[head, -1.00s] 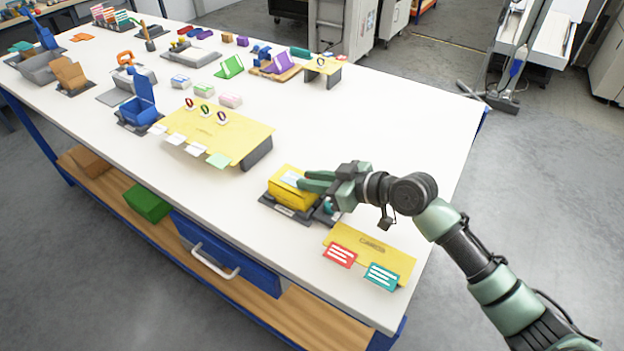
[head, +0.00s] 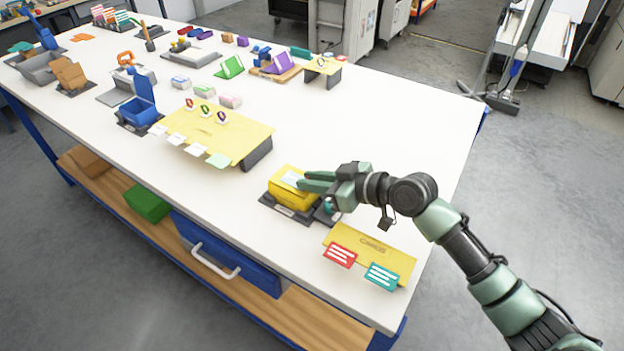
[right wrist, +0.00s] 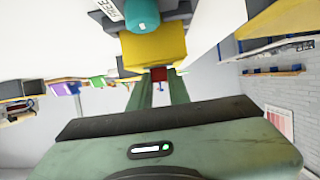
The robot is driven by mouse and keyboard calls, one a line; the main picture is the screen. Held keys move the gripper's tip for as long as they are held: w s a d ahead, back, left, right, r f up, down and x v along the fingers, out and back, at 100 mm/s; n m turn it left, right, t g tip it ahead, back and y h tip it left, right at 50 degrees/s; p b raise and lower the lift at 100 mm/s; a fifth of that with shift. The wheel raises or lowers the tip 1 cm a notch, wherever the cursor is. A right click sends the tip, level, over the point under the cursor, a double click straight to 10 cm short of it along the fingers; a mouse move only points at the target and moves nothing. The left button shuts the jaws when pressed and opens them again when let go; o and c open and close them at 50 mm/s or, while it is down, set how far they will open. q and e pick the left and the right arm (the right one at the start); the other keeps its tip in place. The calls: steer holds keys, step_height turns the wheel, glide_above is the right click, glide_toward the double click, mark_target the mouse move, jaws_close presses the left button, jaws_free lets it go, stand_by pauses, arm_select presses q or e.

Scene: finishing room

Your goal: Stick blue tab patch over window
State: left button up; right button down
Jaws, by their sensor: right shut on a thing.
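The yellow box (head: 290,192) sits in a dark labelled base near the front of the table, with a pale window (head: 292,179) on its upper face. My right gripper (head: 304,181) reaches in from the right, its fingertips at the box by the window. In the right wrist view the yellow box (right wrist: 153,48) lies just beyond the fingertips (right wrist: 159,76). A small red piece (right wrist: 159,73) shows between them with a bit of blue (right wrist: 164,91) below, seemingly the patch and its tab. Whether it touches the window cannot be told. My left gripper is out of view.
A teal round object (right wrist: 141,14) stands by the box. A yellow board (head: 375,248) with red and teal cards is at the front right. Another yellow stand (head: 225,135) with rings and cards is to the left. The table's right middle is clear.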

steer(key=c, duration=1.3)
jaws_free()
steer(key=shift+r, duration=0.1)
steer(key=shift+o, duration=0.2)
steer(key=o, duration=0.3)
steer(key=shift+o, duration=0.2)
steer(key=shift+r, duration=0.1)
step_height(320, 180, up, 8)
steer(key=p, duration=0.6)
